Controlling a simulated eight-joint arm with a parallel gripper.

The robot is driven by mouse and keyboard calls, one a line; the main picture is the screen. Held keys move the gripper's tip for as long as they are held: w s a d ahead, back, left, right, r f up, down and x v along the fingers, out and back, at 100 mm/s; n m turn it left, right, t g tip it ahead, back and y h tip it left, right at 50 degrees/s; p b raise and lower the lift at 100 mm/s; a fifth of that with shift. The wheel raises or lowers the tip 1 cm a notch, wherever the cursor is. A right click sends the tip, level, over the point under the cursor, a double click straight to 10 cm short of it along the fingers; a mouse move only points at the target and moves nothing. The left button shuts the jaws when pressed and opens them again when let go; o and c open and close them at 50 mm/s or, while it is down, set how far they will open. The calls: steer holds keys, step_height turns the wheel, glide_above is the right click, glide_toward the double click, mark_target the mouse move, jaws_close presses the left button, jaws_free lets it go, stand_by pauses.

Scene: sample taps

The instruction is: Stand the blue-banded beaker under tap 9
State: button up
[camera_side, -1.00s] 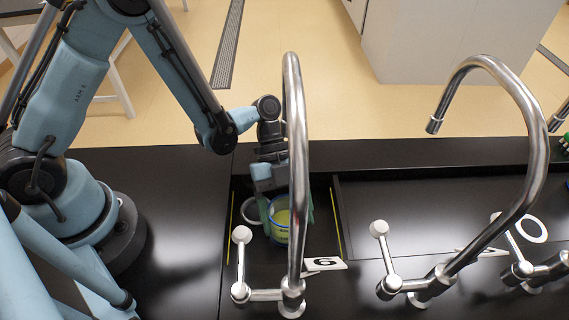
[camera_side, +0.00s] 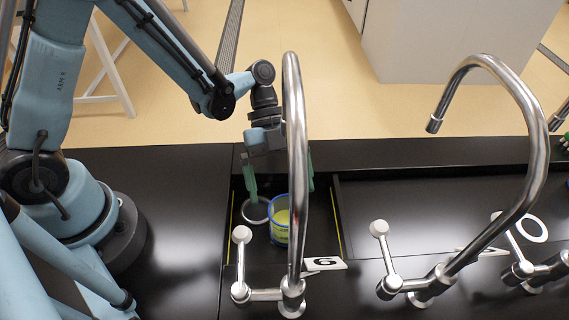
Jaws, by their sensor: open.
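The blue-banded beaker (camera_side: 280,233) stands upright in the black recess, with yellow-green contents showing inside. My gripper (camera_side: 280,190) is above and behind it, with its two green fingers spread apart and nothing between them. A curved metal tap (camera_side: 292,110) rises in front of the beaker and gripper and hides part of both. A number card (camera_side: 324,264) at its base bears a digit that reads as 6 or 9 depending on the way up. A pale ring (camera_side: 256,211) lies on the recess floor, left of the beaker and apart from it or nearly so.
The recess (camera_side: 262,258) has yellow lines along its left and right sides. A tap handle (camera_side: 241,236) stands close to the beaker's left front. Another tap (camera_side: 527,110) and its handle (camera_side: 379,229) stand to the right. The black bench (camera_side: 180,220) on the left is clear.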

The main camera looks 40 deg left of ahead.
steer(key=a+r+n+t+y, duration=0.3)
steer(key=a+r+n+t, duration=0.3)
steer(key=n, duration=0.6)
steer(key=a+r+n+t+y, duration=0.4)
steer(key=a+r+n+t, duration=0.2)
steer(key=a+n, duration=0.4)
steer(key=shift+a+r+n+y, duration=0.15)
steer(key=shift+r+n+y, duration=0.25)
steer(key=shift+n, duration=0.7)
steer(key=shift+r, duration=0.1)
